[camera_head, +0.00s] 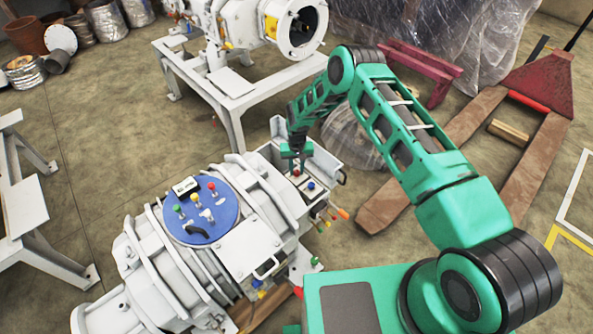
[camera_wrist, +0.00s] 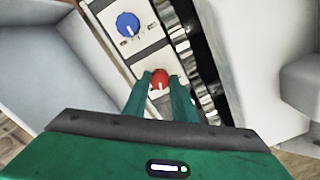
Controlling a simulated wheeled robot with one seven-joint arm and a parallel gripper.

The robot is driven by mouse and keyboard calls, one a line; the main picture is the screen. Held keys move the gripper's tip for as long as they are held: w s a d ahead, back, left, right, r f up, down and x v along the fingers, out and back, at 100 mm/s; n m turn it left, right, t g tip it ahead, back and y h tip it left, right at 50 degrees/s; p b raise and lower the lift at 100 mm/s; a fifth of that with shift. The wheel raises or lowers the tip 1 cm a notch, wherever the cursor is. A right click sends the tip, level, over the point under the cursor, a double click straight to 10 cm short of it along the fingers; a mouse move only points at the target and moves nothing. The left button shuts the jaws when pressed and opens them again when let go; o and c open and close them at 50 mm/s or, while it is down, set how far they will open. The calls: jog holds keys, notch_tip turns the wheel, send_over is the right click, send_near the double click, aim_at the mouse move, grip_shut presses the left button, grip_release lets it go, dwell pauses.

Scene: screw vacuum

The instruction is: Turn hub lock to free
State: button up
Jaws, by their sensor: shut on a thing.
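A white control panel (camera_wrist: 150,50) carries a blue knob (camera_wrist: 128,25) and a red knob (camera_wrist: 160,79) in the wrist view. My gripper (camera_wrist: 161,84) is shut on the red knob, with one green finger on each side of it. The blue knob stands free, farther up the panel, with small marks below it. In the head view my gripper (camera_head: 294,152) reaches down to the panel box at the right end of the white vacuum machine (camera_head: 262,214). The blue knob (camera_head: 311,185) shows there too. No label reading "hub lock" can be made out.
A blue round plate (camera_head: 201,212) with coloured knobs tops the machine. Coloured handles (camera_head: 330,216) stick out below the panel box. A white stand (camera_head: 240,95) with another machine is behind. A red pallet jack (camera_head: 535,85) stands at right.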

aim_at(297, 171)
jog(key=m, duration=0.6)
jog(key=shift+w+r+m, duration=0.1)
jog(key=shift+w+m, duration=0.15)
jog(key=shift+m, duration=0.05)
dwell(0.4)
jog(key=o, duration=1)
jog(key=shift+o, duration=0.2)
jog(key=shift+s, duration=0.1)
notch_tip(297, 171, up, 11)
jog(key=shift+f, duration=0.2)
